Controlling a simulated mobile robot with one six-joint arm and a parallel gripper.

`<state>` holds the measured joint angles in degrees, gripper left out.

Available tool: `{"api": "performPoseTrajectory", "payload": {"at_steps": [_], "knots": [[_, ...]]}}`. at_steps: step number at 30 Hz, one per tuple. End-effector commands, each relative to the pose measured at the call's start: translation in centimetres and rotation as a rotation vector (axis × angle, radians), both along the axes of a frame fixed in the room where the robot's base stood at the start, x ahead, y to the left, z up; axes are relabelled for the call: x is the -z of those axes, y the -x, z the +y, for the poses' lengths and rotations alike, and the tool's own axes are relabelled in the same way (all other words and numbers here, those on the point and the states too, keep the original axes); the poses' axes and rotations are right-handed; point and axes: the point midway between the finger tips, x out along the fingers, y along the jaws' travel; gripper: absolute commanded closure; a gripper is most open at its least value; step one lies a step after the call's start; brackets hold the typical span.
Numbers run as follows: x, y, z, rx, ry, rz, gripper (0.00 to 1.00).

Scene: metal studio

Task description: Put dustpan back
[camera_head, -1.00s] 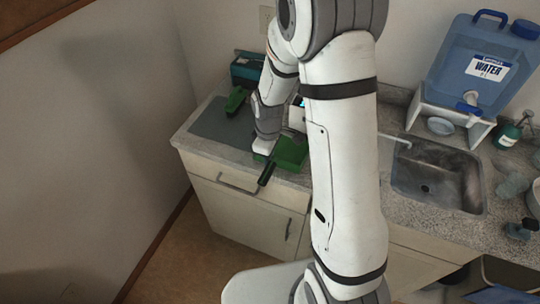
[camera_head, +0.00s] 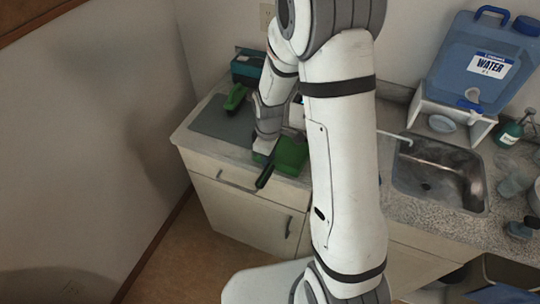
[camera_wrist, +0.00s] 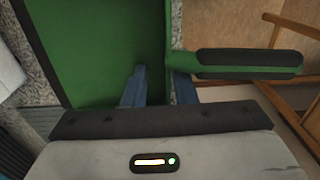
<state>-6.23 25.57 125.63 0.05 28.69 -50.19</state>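The green dustpan (camera_head: 291,156) lies at the counter's front edge, with its dark handle (camera_head: 265,177) sticking out over the edge. In the wrist view the dustpan (camera_wrist: 95,50) fills the upper left, and its green and black handle (camera_wrist: 250,63) points right. My gripper (camera_wrist: 159,88) is at the handle end of the pan. Its two fingers are apart, one over the pan and one beyond the pan's edge, partly hidden by the handle's base. A gap shows between the left finger and the pan's edge. In the head view my gripper (camera_head: 262,152) is low over the dustpan; its fingertips are unclear.
A green brush (camera_head: 236,97) lies on a grey mat (camera_head: 212,122) left of the dustpan. A teal box (camera_head: 246,69) stands behind it. A sink (camera_head: 440,178) and a blue water container (camera_head: 485,65) are to the right. My arm hides the middle of the counter.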

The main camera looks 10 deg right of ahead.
Motion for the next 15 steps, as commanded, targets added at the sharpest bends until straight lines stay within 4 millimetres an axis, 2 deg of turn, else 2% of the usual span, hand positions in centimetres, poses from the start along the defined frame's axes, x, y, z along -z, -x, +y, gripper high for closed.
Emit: {"api": "performPoseTrajectory", "payload": {"at_steps": [8, 15], "knots": [[-1.4, -0.1, 0.0, 0.001, -0.001, -0.003, 0.75], [-6.4, -0.1, 0.0, 0.001, -0.001, -0.008, 0.75]]}}
